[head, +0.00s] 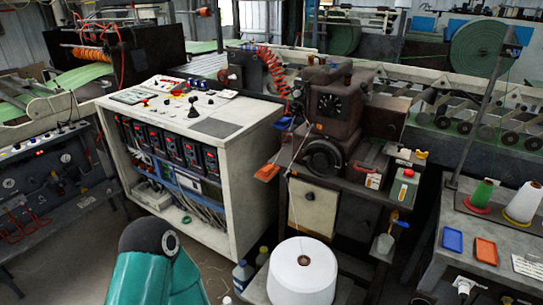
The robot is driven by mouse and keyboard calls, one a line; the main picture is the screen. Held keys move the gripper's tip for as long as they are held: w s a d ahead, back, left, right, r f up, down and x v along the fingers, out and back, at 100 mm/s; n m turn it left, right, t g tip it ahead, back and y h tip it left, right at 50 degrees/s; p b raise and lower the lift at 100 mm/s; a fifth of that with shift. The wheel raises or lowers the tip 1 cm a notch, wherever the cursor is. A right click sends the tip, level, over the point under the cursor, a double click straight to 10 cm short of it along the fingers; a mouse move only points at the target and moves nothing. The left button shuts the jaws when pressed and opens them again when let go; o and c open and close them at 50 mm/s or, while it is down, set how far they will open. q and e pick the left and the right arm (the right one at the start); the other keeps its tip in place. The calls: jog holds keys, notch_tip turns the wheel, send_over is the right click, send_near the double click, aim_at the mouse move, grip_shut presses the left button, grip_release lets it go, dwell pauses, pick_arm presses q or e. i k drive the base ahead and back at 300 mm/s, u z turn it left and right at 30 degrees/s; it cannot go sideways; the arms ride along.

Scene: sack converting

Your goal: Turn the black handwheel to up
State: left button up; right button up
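The black handwheel (324,159) is on the front of a dark brown machine (345,90), right of the middle of the head view. It is round and dark, below a black dial (328,105). Its handle or mark is too small and dark to make out, so I cannot tell which way it points. Part of one of my arms, teal with a dark joint, shows at the bottom left of centre, well apart from the handwheel. Neither of my grippers is in view.
A white control cabinet (250,170) stands left of the machine. A large white spool (302,272) stands in front of it. A table (425,245) with spools and trays is at the right. Grey floor shows at the lower left.

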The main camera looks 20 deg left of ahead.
aim_at(321, 158)
jog(key=z, duration=1.5)
jog(key=i, duration=0.1)
jog(key=u, duration=2.75)
jog(key=i, duration=0.95)
jog(key=z, duration=1.3)
jog(key=k, duration=0.55)
jog(key=z, duration=0.1)
jog(key=i, duration=0.15)
jog(key=u, duration=2.05)
